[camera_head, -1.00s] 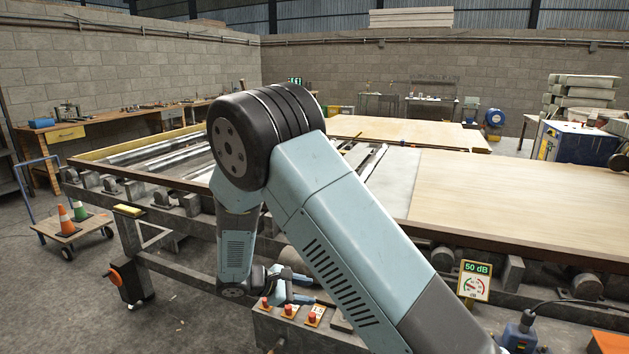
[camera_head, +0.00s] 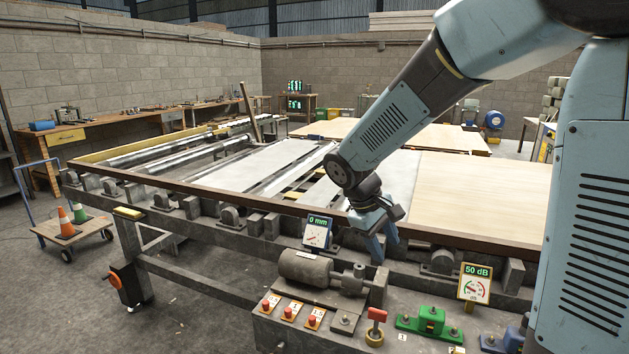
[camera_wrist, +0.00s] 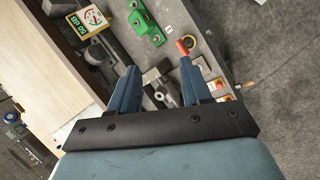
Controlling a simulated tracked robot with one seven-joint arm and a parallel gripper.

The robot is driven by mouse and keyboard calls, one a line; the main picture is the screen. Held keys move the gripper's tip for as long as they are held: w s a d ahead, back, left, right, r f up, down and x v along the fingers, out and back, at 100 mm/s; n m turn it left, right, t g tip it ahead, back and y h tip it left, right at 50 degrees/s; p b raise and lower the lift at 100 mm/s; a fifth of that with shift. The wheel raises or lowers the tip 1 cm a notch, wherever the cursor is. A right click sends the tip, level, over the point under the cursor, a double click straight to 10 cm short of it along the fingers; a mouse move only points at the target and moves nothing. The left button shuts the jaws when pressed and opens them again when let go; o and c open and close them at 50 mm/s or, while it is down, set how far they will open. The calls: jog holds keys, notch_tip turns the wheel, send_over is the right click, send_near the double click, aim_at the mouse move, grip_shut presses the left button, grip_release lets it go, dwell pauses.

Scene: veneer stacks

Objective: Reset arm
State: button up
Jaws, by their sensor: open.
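My gripper (camera_head: 385,248) hangs from my raised arm, above the front edge of the veneer line and behind the control bench. Its blue fingers are apart and nothing is between them. In the wrist view my gripper (camera_wrist: 157,82) also shows open and empty, with the bench and its controls below it.
The control bench carries red buttons (camera_head: 291,313), a red-topped lever (camera_head: 376,326), a green block (camera_head: 431,321), a motor (camera_head: 307,268), a "0 mm" gauge (camera_head: 317,232) and a "50 dB" gauge (camera_head: 474,284). Veneer sheets (camera_head: 480,190) lie on the line. A cart with cones (camera_head: 66,223) stands left.

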jog(key=s+d+r+m+t+y, duration=0.2)
jog(key=s+d+r+m, duration=0.1)
jog(key=s, duration=0.6)
jog(key=s+d+r+m+t+y, duration=0.2)
jog(key=s+d+r+m, duration=0.2)
jog(key=s+r, duration=0.4)
jog(key=shift+s+d+m+t+y, duration=0.3)
jog(key=shift+s+d+y, duration=0.1)
jog(key=shift+s+d, duration=0.25)
jog(key=shift+w, duration=0.15)
jog(key=shift+c, duration=0.4)
